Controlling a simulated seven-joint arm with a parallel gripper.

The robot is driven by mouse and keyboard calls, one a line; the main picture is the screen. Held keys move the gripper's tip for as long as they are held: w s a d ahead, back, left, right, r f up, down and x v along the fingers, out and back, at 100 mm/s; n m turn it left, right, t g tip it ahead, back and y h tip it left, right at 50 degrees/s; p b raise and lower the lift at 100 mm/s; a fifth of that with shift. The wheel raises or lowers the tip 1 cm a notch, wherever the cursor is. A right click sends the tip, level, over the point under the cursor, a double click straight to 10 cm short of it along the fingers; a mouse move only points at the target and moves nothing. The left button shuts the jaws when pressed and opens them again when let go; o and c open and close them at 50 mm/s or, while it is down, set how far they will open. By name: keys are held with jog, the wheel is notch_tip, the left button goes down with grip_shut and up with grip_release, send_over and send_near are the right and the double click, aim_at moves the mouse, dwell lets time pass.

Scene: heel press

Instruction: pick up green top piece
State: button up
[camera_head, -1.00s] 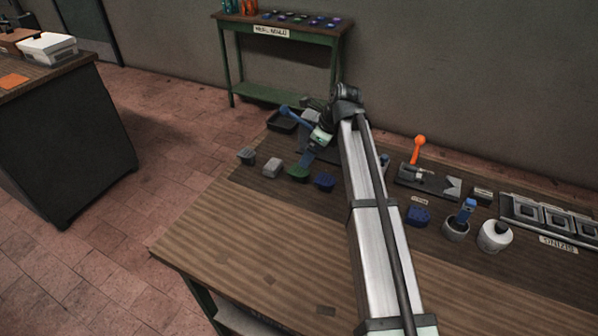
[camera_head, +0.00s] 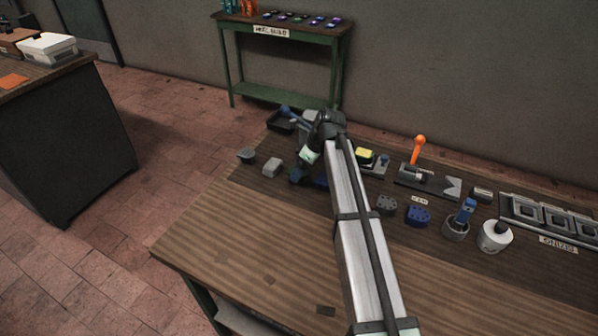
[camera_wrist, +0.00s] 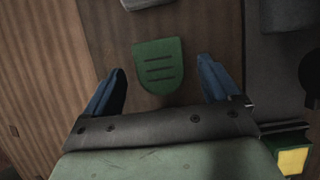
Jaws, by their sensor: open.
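The green top piece (camera_wrist: 158,65) lies flat on the wooden bench in the wrist view, with a rounded near end and dark slots across it. My gripper (camera_wrist: 160,68) is open, with one blue finger on each side of the piece. Both fingers appear apart from it, and nothing is between them but the piece and bench. In the head view my gripper (camera_head: 298,175) points down at the row of small pieces and mostly hides the green piece. The height left between fingertips and bench is hard to tell.
A grey piece (camera_head: 272,167) and a darker one (camera_head: 246,156) sit left of my gripper. A blue piece (camera_head: 321,181) is close on its right, partly behind my arm. A press with an orange knob (camera_head: 418,150) stands farther right. The bench front (camera_head: 240,230) is clear.

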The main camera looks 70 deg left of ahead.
jog(key=c, duration=1.1)
jog(key=shift+c, duration=0.2)
notch_tip(320, 180, up, 9)
jog(key=w+r, duration=0.2)
jog(key=w, duration=2.1)
jog(key=shift+a+r, duration=0.15)
jog(key=shift+r, duration=0.15)
